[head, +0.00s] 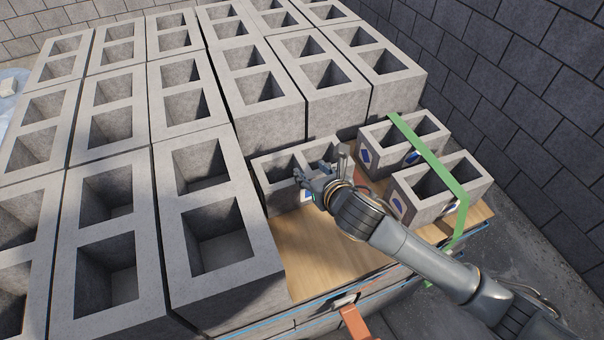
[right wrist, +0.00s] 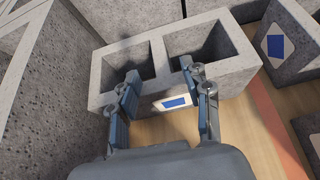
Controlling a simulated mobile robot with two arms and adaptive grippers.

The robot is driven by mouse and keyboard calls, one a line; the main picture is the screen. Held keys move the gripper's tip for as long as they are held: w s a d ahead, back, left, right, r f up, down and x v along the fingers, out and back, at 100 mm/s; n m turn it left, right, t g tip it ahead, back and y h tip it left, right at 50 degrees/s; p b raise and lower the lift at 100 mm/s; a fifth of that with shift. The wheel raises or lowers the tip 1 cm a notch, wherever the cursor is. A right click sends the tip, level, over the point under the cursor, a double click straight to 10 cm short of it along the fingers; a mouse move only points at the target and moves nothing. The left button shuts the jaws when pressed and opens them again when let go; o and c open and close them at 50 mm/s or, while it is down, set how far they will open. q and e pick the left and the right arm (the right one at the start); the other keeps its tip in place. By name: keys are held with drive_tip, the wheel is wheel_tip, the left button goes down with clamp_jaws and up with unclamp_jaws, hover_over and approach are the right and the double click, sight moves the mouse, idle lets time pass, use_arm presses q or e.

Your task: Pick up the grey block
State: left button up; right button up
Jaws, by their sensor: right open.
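A grey block (head: 278,173) with two square holes and a blue-and-white label sits on the wooden board, between the tall stack and two strapped blocks. In the right wrist view the block (right wrist: 222,75) lies just ahead, its holes facing up. My right gripper (head: 322,176) is at the near side of this block in the head view and hides part of it. In the right wrist view my gripper (right wrist: 165,85) is open, its two fingers apart near the block's labelled side, with nothing held between them. Whether a finger touches the block I cannot tell. My left gripper is not in view.
Tall rows of grey blocks (head: 220,255) fill the left and back. Two blocks (head: 440,195) under a green strap (head: 430,160) stand to the right. Bare wooden board (head: 320,250) lies in front. A dark block wall (head: 520,90) rises at the right.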

sight(301, 160)
drive_tip(key=x, duration=0.7)
drive_tip(key=shift+w+a+f, duration=0.1)
drive_tip(key=shift+f, duration=0.05)
clamp_jaws()
drive_tip(key=shift+w+r, duration=0.1)
drive_tip(key=shift+r, duration=0.25)
